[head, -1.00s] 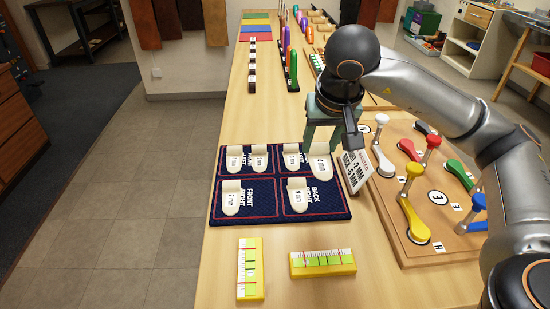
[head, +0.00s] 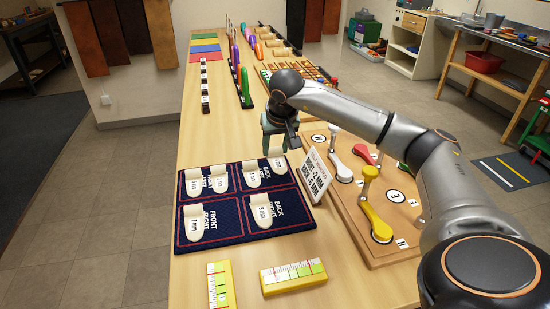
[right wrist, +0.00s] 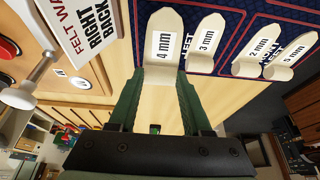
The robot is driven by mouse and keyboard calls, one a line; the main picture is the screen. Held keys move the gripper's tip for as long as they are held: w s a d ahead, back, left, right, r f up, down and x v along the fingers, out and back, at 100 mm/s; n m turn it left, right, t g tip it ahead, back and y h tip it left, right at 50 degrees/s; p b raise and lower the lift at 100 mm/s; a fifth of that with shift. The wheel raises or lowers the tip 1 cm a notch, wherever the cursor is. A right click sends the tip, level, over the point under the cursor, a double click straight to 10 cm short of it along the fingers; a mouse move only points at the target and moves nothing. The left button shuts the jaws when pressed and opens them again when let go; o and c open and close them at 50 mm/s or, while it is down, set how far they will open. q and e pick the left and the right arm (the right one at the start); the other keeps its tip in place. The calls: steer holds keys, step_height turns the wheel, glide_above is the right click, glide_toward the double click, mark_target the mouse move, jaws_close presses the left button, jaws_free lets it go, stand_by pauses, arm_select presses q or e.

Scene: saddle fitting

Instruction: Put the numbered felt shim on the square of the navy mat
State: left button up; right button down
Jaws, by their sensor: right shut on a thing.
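The navy mat (head: 238,240) has red-outlined squares lettered for left, right, front and back. My right gripper (head: 277,148) is at the mat's far right corner, shut on the cream felt shim marked 4 mm (head: 279,163). In the right wrist view the fingers (right wrist: 160,85) close on the 4 mm shim's near end (right wrist: 163,25), beside the 3 mm shim (right wrist: 206,40). That shim lies in the left back square (head: 252,178). I cannot tell whether the held shim touches the mat. My left gripper is out of view.
Shims marked 7 mm (head: 194,222) and 9 mm (head: 261,210) lie in the right squares; two more lie in the left front one. A card reading right -2 mm, back -6 mm (head: 316,177) stands close by. A knobbed board (head: 350,215) is right; yellow gauges (head: 293,277) lie in front.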

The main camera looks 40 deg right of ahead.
mark_target(276, 155)
steer(key=shift+w+d+f, duration=0.2)
steer(key=shift+w+f, duration=0.1)
steer(key=shift+f, duration=0.2)
steer(key=shift+w+d+f, duration=0.1)
steer(key=shift+w+f, duration=0.05)
steer(key=shift+f, duration=1.55)
steer(key=shift+f, duration=0.1)
steer(key=shift+c, duration=1.7)
jaws_free()
steer(key=shift+r, duration=0.25)
steer(key=v, duration=1.1)
steer(key=shift+s+r+p, duration=0.25)
steer(key=shift+r+p, duration=0.05)
